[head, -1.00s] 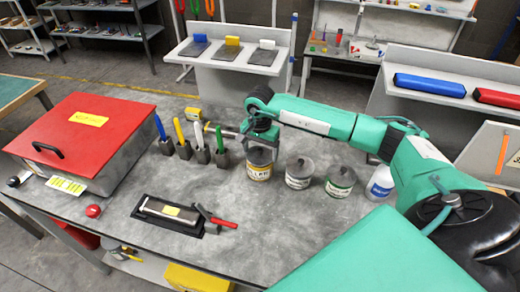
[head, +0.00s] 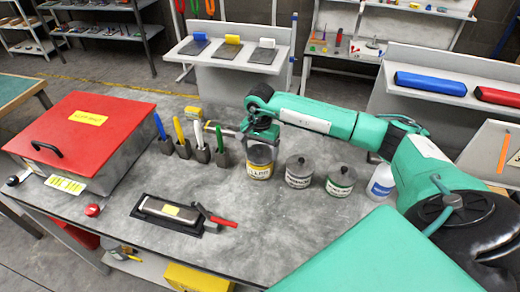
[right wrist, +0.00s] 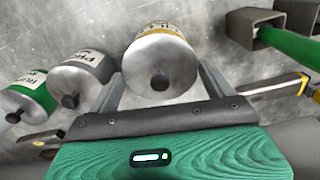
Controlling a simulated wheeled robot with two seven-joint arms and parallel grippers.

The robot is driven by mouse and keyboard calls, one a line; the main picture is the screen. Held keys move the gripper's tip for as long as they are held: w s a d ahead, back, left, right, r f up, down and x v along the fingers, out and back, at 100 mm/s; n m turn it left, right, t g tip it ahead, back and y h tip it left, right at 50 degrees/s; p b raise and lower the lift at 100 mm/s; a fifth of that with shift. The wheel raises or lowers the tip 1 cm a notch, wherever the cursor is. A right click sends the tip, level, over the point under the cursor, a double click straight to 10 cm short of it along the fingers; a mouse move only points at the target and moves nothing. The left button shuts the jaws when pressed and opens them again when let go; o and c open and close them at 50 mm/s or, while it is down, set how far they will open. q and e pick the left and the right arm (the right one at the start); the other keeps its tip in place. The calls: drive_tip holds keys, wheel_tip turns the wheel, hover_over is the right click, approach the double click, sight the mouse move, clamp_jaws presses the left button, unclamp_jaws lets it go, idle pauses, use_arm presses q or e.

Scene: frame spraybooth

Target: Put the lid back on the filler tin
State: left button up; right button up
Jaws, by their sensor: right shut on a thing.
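The filler tin (head: 259,171), with a yellow label, stands on the grey bench in the head view. It also shows at the top of the right wrist view (right wrist: 172,32). Its grey lid with a dark knob (right wrist: 160,76) is at the tin's mouth, between the fingers of my right gripper (right wrist: 160,90). The right gripper (head: 260,141) is above the tin in the head view, shut on the lid and partly hiding it. I cannot tell whether the lid is fully seated or slightly raised. My left gripper is not in view.
A grey-labelled tin (head: 298,173) and a green-labelled tin (head: 341,183) stand close to the right, then a white bottle (head: 381,183). Upright holders with coloured handles (head: 200,150) stand left. A red-lidded box (head: 85,135) fills the far left.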

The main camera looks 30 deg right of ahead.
drive_tip(key=shift+f+b, duration=0.15)
drive_tip(key=shift+b, duration=0.95)
idle(1.6)
drive_tip(key=o, duration=0.8)
drive_tip(key=shift+o, duration=0.2)
drive_tip(key=shift+r+p, duration=1.3)
drive_tip(key=shift+r, duration=2.2)
clamp_jaws()
